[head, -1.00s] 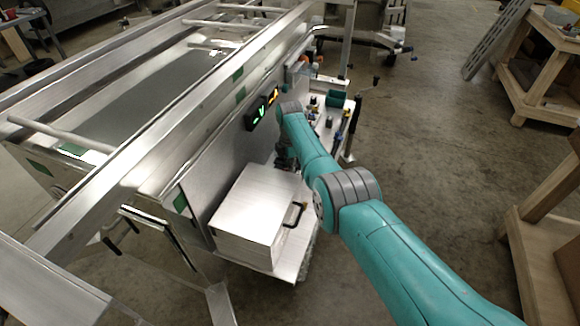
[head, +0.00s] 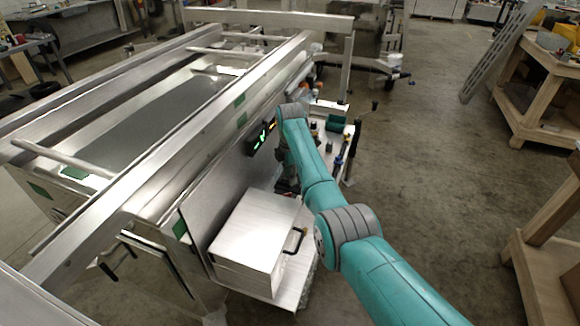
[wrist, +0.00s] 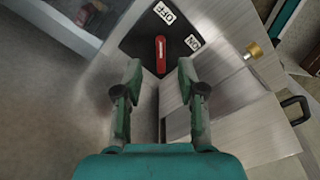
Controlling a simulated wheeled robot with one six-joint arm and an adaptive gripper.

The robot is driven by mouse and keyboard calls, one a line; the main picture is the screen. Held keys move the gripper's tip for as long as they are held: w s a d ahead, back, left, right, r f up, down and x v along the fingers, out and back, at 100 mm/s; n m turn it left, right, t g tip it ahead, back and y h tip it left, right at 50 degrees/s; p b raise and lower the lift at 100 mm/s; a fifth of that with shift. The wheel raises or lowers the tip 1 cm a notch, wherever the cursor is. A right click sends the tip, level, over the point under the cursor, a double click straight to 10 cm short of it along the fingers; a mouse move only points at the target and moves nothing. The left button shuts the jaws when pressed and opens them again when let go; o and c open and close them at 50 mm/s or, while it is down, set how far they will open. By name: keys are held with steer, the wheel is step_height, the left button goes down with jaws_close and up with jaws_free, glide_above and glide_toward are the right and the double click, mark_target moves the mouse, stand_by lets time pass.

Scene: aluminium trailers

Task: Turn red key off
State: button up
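The red key (wrist: 161,56) sits on a black plate (wrist: 140,46) in the wrist view. It is a narrow red bar, standing about upright in the picture. A white OFF label (wrist: 165,13) is above it and a white ON label (wrist: 194,43) is to its right. My gripper (wrist: 159,72) is open, with one finger on each side of the key's lower end. Nothing is clearly held, and I cannot tell whether either finger touches the key. In the head view my arm largely hides the gripper, and I cannot make out the key there.
A metal box (head: 256,232) with a black handle stands on the trailer's side shelf, near my arm. A brass knob (wrist: 253,50) is right of the plate in the wrist view. Lit displays (head: 262,137) are on the trailer's side panel. Wooden benches (head: 545,95) stand at the right.

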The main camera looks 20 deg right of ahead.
steer(key=shift+r, duration=2)
